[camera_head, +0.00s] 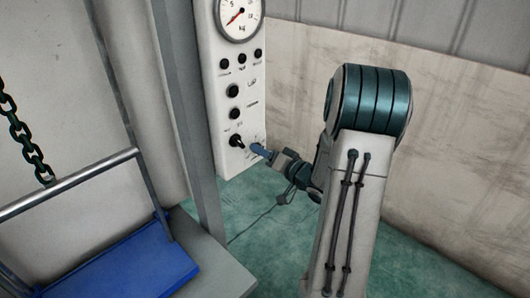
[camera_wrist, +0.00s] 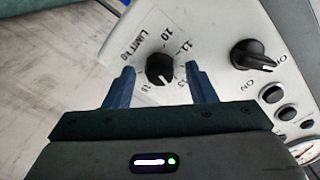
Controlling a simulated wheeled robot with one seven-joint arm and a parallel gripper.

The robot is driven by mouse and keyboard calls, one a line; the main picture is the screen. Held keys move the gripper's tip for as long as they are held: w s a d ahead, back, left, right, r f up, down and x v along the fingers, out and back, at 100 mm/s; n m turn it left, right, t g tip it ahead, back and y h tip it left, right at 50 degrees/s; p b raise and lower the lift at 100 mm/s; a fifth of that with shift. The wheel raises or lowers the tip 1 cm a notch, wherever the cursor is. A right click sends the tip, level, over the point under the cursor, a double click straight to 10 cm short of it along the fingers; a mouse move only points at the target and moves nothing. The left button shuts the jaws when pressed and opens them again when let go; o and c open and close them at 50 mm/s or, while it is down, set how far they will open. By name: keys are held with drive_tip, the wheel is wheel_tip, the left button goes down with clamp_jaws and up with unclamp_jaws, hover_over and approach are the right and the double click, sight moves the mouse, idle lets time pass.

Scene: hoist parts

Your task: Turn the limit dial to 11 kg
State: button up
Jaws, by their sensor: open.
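The limit dial (camera_wrist: 160,69) is a black round knob on the pale control panel. In the wrist view it has a ring of printed numbers and the word LIMIT beside it. The marks 10 and 11 are readable; where the knob points is too small to tell for sure. My gripper (camera_wrist: 159,70) is open, with one blue finger on each side of the dial and gaps visible between fingers and knob. In the head view my gripper (camera_head: 259,149) is at the panel's lower right edge and hides the dial.
An ON/OFF switch (camera_wrist: 252,55) sits beside the dial, with several black buttons (camera_wrist: 286,113) beyond. A round gauge (camera_head: 239,16) tops the panel (camera_head: 217,90). A grey post (camera_head: 190,100), blue platform (camera_head: 125,268), metal rail (camera_head: 75,180) and chain (camera_head: 18,130) are to the left.

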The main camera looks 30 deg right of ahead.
drive_tip(key=c, duration=1)
drive_tip(key=shift+f+n+b, duration=0.1)
drive_tip(key=shift+n+b, duration=0.2)
drive_tip(key=shift+b, duration=0.1)
drive_tip(key=n+b, duration=1.8)
drive_tip(key=b, duration=0.1)
